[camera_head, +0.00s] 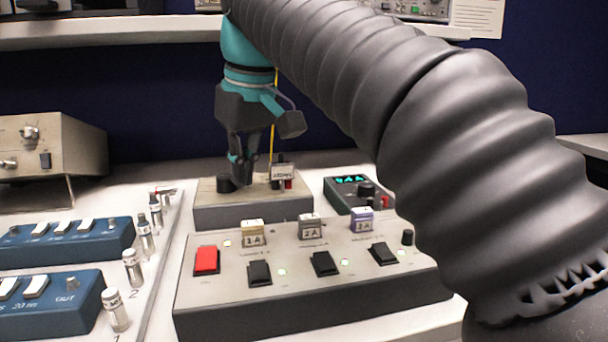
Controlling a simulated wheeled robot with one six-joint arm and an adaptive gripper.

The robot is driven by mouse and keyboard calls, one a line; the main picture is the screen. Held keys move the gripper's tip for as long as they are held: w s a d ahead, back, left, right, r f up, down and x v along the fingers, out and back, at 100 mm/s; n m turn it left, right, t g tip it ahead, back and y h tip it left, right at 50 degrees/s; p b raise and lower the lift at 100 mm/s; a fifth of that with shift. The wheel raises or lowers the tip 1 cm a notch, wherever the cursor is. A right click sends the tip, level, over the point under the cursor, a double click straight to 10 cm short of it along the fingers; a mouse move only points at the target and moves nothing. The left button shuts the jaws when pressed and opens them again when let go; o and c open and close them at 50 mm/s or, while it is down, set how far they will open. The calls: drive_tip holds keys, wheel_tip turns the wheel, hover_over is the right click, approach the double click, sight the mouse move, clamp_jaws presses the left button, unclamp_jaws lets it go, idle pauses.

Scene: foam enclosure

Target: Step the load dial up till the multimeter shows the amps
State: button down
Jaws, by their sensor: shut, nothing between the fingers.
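A low box (252,214) stands at the back of the bench with a black knob (227,183) on its top left, which looks like the load dial. My gripper (244,183) points down over this box, its fingers shut and empty, just right of the knob. I cannot tell whether they touch the knob. The multimeter (352,194) lies to the right of the box. Its green display (351,179) is lit, but the characters are too small to read surely. A black dial shows on its face.
In front, a grey switch panel (300,313) carries a red rocker (206,260), several black rockers and labelled blocks marked in amps. Blue boxes (60,245) and upright cylinders (132,268) stand at left. A beige instrument (50,150) is behind them. My arm crosses the right side.

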drive_tip(key=shift+s+a+p, duration=0.45)
drive_tip(key=shift+s+p, duration=0.15)
drive_tip(key=shift+p, duration=0.5)
drive_tip(key=shift+s+a, duration=0.2)
drive_tip(key=shift+a, duration=0.2)
idle(0.4)
drive_tip(key=shift+s, duration=0.15)
drive_tip(key=shift+s+d, duration=0.15)
drive_tip(key=shift+s, duration=0.05)
drive_tip(key=shift+r, duration=3)
